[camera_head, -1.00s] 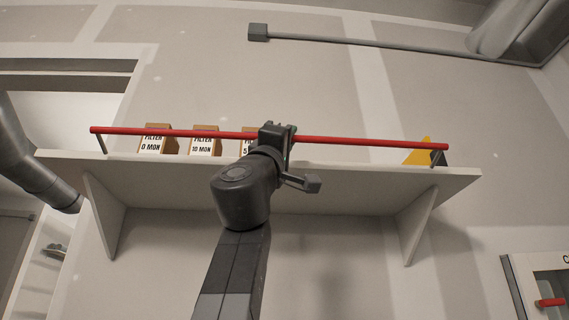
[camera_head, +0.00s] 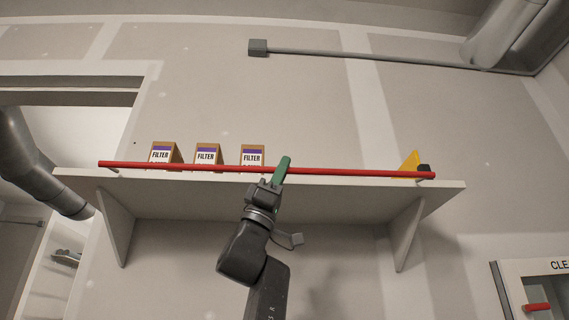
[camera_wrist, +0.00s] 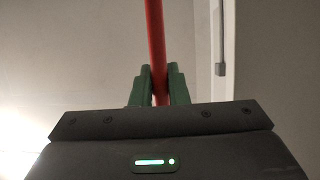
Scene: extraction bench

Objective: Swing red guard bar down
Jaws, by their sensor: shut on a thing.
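The red guard bar (camera_head: 350,173) runs level along the front of the white shelf, low and close to its front edge. Its left end sits by a small support near the shelf's left side, its right end near the yellow item. My gripper (camera_head: 280,178) is at the middle of the bar from below, with a green finger showing above it. In the wrist view the red bar (camera_wrist: 156,45) passes between the two green fingers of my gripper (camera_wrist: 158,88), which are shut on it.
Several filter boxes (camera_head: 207,154) stand on the shelf (camera_head: 330,195) behind the bar. A yellow item (camera_head: 409,165) and a dark object stand at the right end. A bracket (camera_head: 408,235) holds the shelf below. A cabinet (camera_head: 530,290) is at lower right.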

